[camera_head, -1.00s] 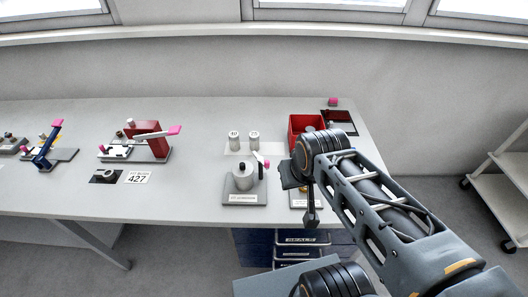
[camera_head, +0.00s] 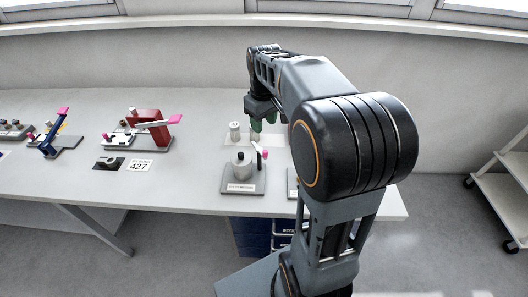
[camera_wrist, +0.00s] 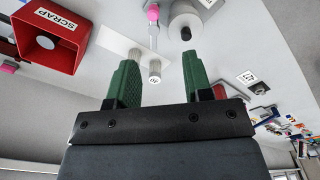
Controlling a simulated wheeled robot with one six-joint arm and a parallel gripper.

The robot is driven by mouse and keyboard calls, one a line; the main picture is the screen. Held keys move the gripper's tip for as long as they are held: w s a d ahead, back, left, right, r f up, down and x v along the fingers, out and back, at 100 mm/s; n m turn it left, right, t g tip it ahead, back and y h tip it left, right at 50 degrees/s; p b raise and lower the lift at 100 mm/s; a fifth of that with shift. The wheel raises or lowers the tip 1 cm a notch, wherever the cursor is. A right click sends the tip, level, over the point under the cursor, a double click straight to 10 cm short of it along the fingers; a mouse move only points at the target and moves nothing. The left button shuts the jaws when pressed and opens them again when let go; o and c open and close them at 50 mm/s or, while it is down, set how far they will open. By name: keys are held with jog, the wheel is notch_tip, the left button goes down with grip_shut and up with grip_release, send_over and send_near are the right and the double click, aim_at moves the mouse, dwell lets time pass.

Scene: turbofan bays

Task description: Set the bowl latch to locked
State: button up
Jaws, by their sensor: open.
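A grey round bowl unit (camera_head: 241,166) stands on a labelled base plate near the front edge of the table; its label is too small to read. A pale lever with a pink tip (camera_head: 265,153) stands up at its right side and looks like the latch. In the wrist view the bowl unit (camera_wrist: 186,20) is at the top, with the pink tip (camera_wrist: 153,13) to its left. My gripper (camera_wrist: 161,72) is open, with green fingers apart and nothing held. In the head view it hangs behind the bowl unit, near two small cylinders. Whether the latch is locked cannot be told.
Two small cylinders stand on a pale mat, one (camera_head: 235,131) left of my fingers. A red SCRAP bin (camera_wrist: 48,38) is in the wrist view. A red clamp fixture (camera_head: 145,128) and a blue-lever fixture (camera_head: 53,135) stand left. The 427 card (camera_head: 138,167) lies near the front.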

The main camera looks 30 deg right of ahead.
aim_at(265, 151)
jog(key=f, duration=0.4)
jog(key=w+f+p, duration=0.1)
jog(key=f, duration=0.4)
jog(key=d+f, duration=0.1)
jog(key=f, duration=0.4)
jog(key=shift+w+d+f, duration=0.1)
jog(key=shift+w+f, duration=0.15)
